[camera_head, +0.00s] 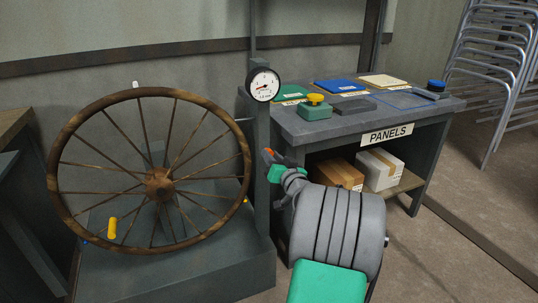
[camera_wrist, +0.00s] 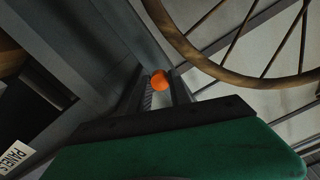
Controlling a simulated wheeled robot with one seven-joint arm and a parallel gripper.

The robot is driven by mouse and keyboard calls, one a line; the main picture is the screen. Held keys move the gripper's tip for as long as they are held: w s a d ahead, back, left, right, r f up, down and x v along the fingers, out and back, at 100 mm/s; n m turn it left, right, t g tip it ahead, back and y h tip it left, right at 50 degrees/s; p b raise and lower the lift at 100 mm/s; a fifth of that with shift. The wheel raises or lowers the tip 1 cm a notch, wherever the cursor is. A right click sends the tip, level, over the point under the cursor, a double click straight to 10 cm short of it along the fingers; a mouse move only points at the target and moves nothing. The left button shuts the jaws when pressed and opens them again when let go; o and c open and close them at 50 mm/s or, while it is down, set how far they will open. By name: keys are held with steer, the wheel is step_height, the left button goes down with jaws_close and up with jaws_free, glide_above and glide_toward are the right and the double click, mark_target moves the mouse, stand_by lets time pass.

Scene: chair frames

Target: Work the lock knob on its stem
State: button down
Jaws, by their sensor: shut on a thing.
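The lock knob is a small orange ball (camera_wrist: 159,80); in the wrist view it sits between the tips of my two dark fingers. In the head view only a bit of orange (camera_head: 268,151) shows at the end of my gripper (camera_head: 272,158), beside the grey post (camera_head: 262,194) right of the wheel. My gripper (camera_wrist: 160,88) is shut on the knob. The stem is hidden behind the knob and fingers. The large brown spoked wheel (camera_head: 64,134) stands left of the post, and its rim (camera_wrist: 188,52) passes close to the knob in the wrist view.
A round gauge (camera_head: 263,84) tops the post. A grey bench (camera_head: 330,133) marked PANELS stands to the right, with coloured panels and buttons on top and two boxes (camera_head: 379,169) on its shelf. Stacked metal chairs (camera_head: 492,60) stand at the far right. Floor at the lower right is clear.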

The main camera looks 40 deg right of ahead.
steer(key=shift+w+d, duration=0.15)
steer(key=shift+w, duration=0.35)
stand_by(0.3)
steer(key=c, duration=1.1)
jaws_free()
